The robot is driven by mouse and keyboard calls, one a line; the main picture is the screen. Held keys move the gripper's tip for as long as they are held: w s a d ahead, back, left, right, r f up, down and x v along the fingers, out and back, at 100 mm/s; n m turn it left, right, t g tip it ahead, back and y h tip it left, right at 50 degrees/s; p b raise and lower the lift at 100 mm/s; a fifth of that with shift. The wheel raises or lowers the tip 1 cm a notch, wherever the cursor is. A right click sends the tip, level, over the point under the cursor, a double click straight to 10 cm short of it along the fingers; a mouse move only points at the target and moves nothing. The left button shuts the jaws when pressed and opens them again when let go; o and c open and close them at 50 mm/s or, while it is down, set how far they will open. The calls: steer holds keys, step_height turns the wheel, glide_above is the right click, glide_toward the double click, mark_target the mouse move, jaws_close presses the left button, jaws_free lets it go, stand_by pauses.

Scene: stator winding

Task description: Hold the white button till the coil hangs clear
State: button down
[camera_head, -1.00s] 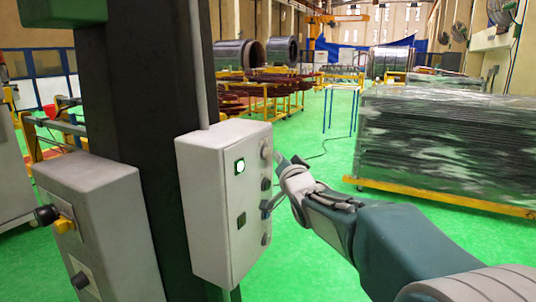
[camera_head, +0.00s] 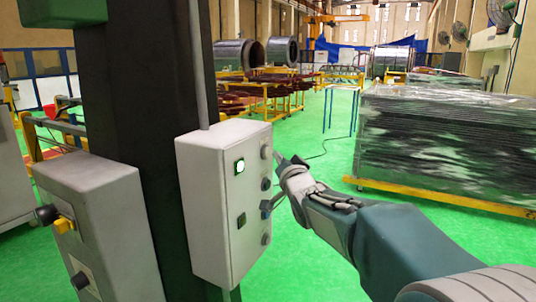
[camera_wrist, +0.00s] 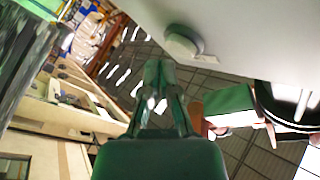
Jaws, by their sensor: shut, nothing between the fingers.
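A grey-white control box (camera_head: 215,205) is fixed to a dark column. The pale round button (camera_head: 266,152) is at the top of its narrow right face, above several darker controls. It also shows in the wrist view (camera_wrist: 183,43), standing out from the pale face. My gripper (camera_head: 281,160) is shut and empty, its tip just right of this button. In the wrist view its fingers (camera_wrist: 160,78) lie together below the button, with a visible gap. I cannot tell which coil is meant; no hanging coil is clear.
A second grey box (camera_head: 105,225) with a black and yellow knob stands at the left, by the dark column (camera_head: 125,110). A wrapped stack (camera_head: 445,150) on a yellow base stands at the right. Dark red parts lie on yellow racks behind. Green floor (camera_head: 310,255) is open between.

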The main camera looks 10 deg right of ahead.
steer(key=shift+w+a+r, duration=0.1)
steer(key=shift+w+a, duration=0.1)
steer(key=shift+a, duration=0.15)
steer(key=shift+w+a, duration=0.25)
steer(key=shift+a, duration=0.05)
stand_by(0.8)
steer(key=shift+s+d, duration=0.1)
stand_by(1.4)
steer(key=shift+s+d, duration=0.4)
steer(key=shift+d, duration=0.15)
steer(key=shift+s+d, duration=0.75)
steer(key=shift+d, duration=0.3)
steer(key=shift+s+d, duration=0.75)
steer(key=shift+d, duration=0.25)
